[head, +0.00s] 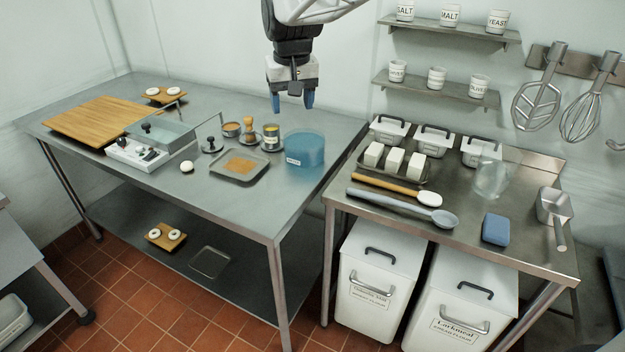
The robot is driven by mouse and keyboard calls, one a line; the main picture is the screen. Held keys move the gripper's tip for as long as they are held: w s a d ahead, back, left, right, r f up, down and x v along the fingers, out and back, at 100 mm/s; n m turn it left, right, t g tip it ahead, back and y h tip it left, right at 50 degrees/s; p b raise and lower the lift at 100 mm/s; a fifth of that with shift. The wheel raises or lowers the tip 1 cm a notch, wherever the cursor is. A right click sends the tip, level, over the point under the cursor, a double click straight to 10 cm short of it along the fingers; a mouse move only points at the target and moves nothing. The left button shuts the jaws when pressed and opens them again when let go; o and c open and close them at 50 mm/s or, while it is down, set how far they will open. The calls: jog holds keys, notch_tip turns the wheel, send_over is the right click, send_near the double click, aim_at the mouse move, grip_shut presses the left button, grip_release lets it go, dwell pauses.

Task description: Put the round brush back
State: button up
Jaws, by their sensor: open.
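My gripper (292,103) hangs above the back right of this table, fingers pointing down. Its blue-tipped fingers are apart with nothing between them. In the picture it is up and to the right of the wooden-knobbed item, clear of it. I cannot tell which spot is the brush's own place.
A blue see-through tub (306,150) stands below my gripper in the picture. A tray with a brown square (240,167), a black-knobbed disc (211,146) and a clear-sided case (160,133) are nearby. The right table (400,222) holds spoons and bins. The left table's front right is clear.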

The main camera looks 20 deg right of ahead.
jog(key=s+f, duration=0.3)
jog(key=s, duration=0.6)
jog(key=s+d+f, duration=0.1)
jog(key=s+f, duration=0.2)
jog(key=s, duration=0.7)
jog(key=s+f+t, duration=0.1)
jog(key=s+f, duration=0.2)
jog(key=s, duration=0.7)
jog(key=shift+s+d+f, duration=0.25)
jog(key=shift+d+f, duration=0.05)
jog(key=shift+f, duration=0.1)
